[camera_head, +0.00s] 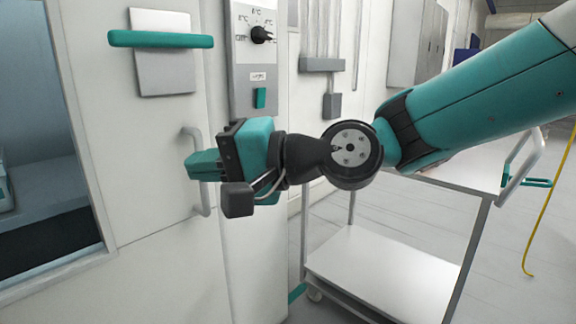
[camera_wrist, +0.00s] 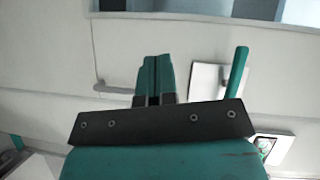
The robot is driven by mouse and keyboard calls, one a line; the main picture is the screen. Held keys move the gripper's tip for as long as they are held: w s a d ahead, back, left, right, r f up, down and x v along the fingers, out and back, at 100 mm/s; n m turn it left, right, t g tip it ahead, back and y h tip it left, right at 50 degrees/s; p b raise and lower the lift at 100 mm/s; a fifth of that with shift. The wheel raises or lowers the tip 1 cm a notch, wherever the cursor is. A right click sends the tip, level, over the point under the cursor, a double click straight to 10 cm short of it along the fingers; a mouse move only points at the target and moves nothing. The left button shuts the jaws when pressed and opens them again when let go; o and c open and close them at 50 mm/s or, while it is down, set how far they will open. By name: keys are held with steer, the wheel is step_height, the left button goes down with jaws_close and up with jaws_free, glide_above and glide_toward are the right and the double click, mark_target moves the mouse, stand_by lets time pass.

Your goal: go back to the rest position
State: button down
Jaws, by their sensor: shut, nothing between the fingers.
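My gripper (camera_head: 203,165) is shut and empty in the head view, in front of a white cabinet front, at the end of my teal and black arm. Its shut teal fingers also show in the wrist view (camera_wrist: 154,78). A pale vertical handle (camera_head: 203,172) is on the cabinet behind the fingertips. I cannot tell whether the fingers touch it. A teal bar handle (camera_head: 160,39) on a grey plate is above and to the left of my gripper. It also shows right of the fingers in the wrist view (camera_wrist: 238,70).
A control panel with a black dial (camera_head: 261,34) and a teal switch (camera_head: 260,97) is above my gripper. A white two-level cart (camera_head: 385,262) stands below my arm at the right. A window (camera_head: 45,150) is at the left. A yellow cable (camera_head: 545,215) hangs at far right.

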steer(key=s+d+f+n+g+h, duration=0.1)
steer(key=s+d+f+n+h, duration=0.2)
steer(key=s+d+f+h, duration=0.65)
steer(key=s+d+f+n+g+h, duration=0.1)
steer(key=s+d+f+n+h, duration=0.25)
steer(key=d, duration=1.15)
steer(key=a+p+v, duration=0.2)
steer(key=p+v, duration=0.7)
steer(key=a+r+p+v, duration=0.1)
steer(key=a+p+v, duration=0.1)
steer(key=p+v, duration=0.8)
steer(key=shift+s+a+g+y, duration=0.2)
steer(key=shift+s+g+y, duration=0.2)
steer(key=shift+r+n, duration=0.1)
steer(key=shift+n, duration=0.15)
